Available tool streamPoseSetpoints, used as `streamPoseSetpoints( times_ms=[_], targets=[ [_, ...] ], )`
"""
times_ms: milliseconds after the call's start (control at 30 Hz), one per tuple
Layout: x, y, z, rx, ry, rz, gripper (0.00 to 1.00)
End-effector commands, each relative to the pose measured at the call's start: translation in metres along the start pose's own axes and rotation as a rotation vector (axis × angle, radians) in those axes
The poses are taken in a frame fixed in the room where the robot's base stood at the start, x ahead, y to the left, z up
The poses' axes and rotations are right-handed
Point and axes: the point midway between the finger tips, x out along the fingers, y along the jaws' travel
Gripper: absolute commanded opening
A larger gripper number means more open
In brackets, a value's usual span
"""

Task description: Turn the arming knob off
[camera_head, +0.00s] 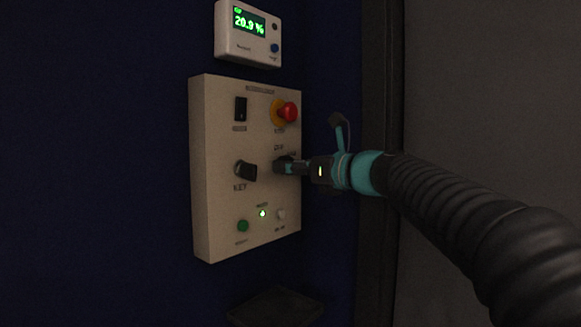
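A beige control panel (215,170) is fixed to the dark blue wall. My gripper (284,166) reaches in from the right, with its tip at the knob position on the panel's right side, under a small label that seems to read "OFF". The knob there is mostly hidden behind the fingers, so its setting cannot be made out. The fingers look close together at the knob, but whether they are closed on it cannot be told. A black key knob (246,171) sits left of my gripper, over the label "KEY".
The panel also has a black rocker switch (240,108), a red stop button (291,112), a green button (243,226), a lit green lamp (262,213) and a pale button (281,214). A meter (248,33) reading 20.9 % hangs above. A dark ledge (276,306) lies below.

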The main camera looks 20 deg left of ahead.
Motion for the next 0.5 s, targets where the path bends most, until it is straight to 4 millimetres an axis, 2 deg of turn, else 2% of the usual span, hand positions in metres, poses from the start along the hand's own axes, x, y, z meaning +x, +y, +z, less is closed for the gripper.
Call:
streamPoseSetpoints(
  times_ms=[267,500],
  targets=[
    [-0.0001,-0.0006,-0.0001,-0.017,-0.001,-0.001,0.04],
    [0.0,-0.001,-0.0011,-0.118,0.0,-0.001,0.04]
  ],
)
